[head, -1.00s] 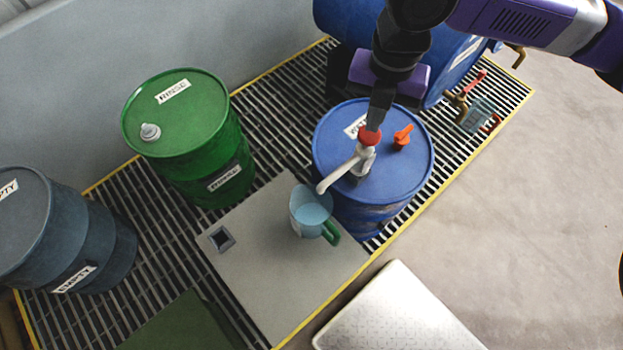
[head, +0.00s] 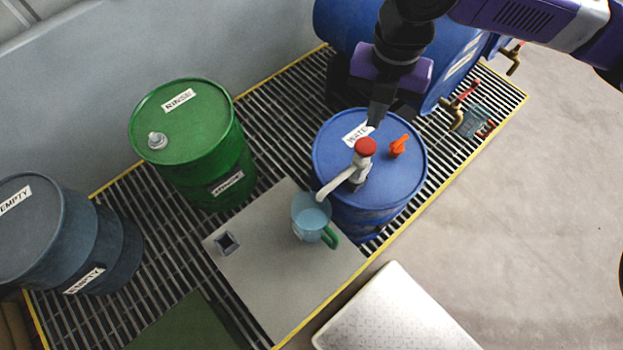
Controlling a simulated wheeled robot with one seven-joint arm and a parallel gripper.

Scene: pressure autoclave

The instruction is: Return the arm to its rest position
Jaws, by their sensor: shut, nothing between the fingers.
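My gripper (head: 373,124) points down above the blue water drum (head: 405,170) and is shut and empty. Its tips are just behind the red cap of the white pump (head: 358,172), and look slightly apart from it. The arm runs up to the top right of the head view, over the floor. A clear jug (head: 309,216) with a green handle stands on the grey plate under the pump's spout, with pale blue liquid in it.
An orange valve (head: 398,145) sits on the water drum. A blue drum lying on its side (head: 450,75) with brass taps is behind my gripper. A green rinse drum (head: 190,130) and a dark empty drum (head: 50,240) stand left. Open floor (head: 540,230) lies right.

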